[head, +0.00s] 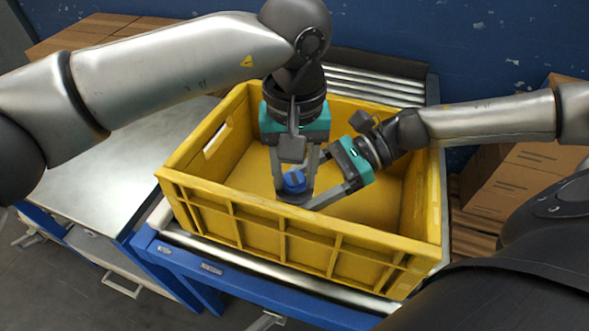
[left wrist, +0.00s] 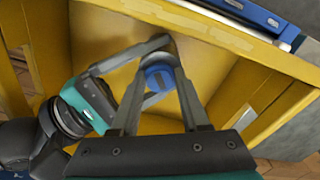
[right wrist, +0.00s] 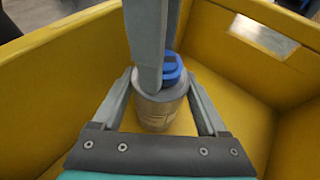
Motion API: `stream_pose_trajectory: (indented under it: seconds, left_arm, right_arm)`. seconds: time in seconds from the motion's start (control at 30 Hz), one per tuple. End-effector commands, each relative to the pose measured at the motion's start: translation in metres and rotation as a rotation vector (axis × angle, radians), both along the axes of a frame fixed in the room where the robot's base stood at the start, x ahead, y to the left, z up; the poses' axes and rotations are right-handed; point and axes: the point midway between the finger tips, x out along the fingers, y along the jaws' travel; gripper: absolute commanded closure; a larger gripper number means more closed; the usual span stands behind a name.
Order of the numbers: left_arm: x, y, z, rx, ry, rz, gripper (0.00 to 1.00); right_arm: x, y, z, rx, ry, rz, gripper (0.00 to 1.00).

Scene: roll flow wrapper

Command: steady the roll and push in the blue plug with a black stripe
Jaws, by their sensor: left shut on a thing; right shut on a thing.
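The roll (right wrist: 155,115) is a grey cylinder standing upright in the yellow crate, clearest in the right wrist view. The blue plug (head: 293,182) is at the roll's top end; its dark stripe shows in the left wrist view (left wrist: 158,78). How deep the plug sits is hard to tell. My left gripper (head: 294,179) reaches down from above and is shut on the plug, one finger on each side. My right gripper (head: 300,198) comes in from the right, lower down, and is shut on the roll's sides. The left fingers hide part of the plug and roll in the right wrist view.
The yellow crate (head: 250,222) has raised walls around both grippers and stands on a blue-framed roller conveyor (head: 365,83). A metal table (head: 85,180) is at left. Cardboard boxes (head: 510,180) stand at right. The rest of the crate floor looks clear.

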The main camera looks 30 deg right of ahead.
Motion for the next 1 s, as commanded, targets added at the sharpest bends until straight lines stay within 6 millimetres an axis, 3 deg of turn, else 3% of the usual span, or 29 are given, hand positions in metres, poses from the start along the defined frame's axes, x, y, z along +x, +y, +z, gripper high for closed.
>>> stream_pose_trajectory:
  seconds: [0.2,0.23,0.5,0.83,1.0]
  left_arm:
    - [0.0,0.0,0.0,0.0,0.0,0.0,1.0]
    - [0.0,0.0,0.0,0.0,0.0,0.0,0.53]
    - [0.0,0.0,0.0,0.0,0.0,0.0,0.22]
    - [0.0,0.0,0.003,0.0,-0.001,0.0,0.2]
    - [0.001,-0.001,0.026,-0.002,-0.004,0.0,0.2]
  right_arm:
    - [-0.001,0.0,-0.001,-0.001,0.001,0.001,1.0]
    - [-0.001,0.0,-0.001,-0.001,0.001,0.001,1.0]
    - [-0.001,0.0,-0.001,-0.001,0.001,0.001,1.0]
    - [-0.001,0.0,-0.001,-0.001,0.001,0.001,1.0]
    - [-0.001,0.0,-0.001,-0.001,0.001,0.001,1.0]
